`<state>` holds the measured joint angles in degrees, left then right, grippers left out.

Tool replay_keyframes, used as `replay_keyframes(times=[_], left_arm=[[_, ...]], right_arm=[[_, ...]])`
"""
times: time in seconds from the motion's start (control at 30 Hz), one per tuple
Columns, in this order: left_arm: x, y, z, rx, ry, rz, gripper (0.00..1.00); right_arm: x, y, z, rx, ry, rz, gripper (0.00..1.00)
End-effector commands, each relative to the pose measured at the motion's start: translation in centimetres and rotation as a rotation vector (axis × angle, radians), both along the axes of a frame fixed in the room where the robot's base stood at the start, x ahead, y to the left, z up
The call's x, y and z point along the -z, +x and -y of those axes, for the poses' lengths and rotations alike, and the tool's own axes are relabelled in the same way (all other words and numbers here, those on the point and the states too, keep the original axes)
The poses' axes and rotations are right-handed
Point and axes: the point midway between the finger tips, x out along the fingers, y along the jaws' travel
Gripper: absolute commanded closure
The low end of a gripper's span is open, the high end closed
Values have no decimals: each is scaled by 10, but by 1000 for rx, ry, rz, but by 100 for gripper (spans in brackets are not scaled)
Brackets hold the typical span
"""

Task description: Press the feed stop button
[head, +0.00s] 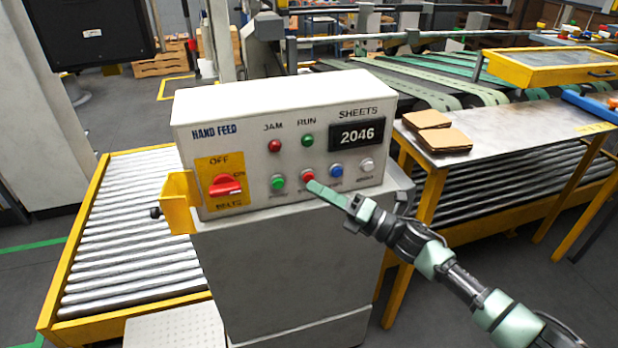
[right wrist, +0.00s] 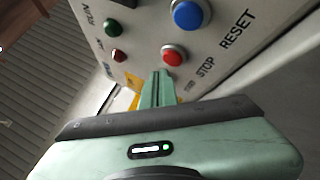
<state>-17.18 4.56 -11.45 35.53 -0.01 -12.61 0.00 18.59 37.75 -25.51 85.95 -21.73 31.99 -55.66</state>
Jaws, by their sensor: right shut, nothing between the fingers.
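The red stop button (head: 308,176) is in the lower row of the HAND FEED panel, between a green button and a blue button. In the right wrist view the red button (right wrist: 173,55) is beside the word STOP. My right gripper (head: 315,188) is shut and empty, its tip just at the lower right of the red button in the head view. In the right wrist view its fingertips (right wrist: 162,76) are right by the button's edge; I cannot tell whether they touch it. My left gripper is not in view.
The control box (head: 280,105) also carries a green button (head: 278,182), a blue button (head: 336,171), a white button (head: 367,165) and a red OFF switch (head: 225,186). A yellow bracket (head: 178,200) sticks out at its left. A table (head: 500,134) with brown sheets stands at the right.

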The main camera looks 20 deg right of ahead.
Motion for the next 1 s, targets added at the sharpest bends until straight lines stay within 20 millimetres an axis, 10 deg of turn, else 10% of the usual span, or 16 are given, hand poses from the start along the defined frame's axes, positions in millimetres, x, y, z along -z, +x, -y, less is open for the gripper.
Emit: replay_keyframes(times=[1.0], left_arm=[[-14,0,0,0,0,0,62]], right_arm=[[0,-50,2,0,-1,1,100]])
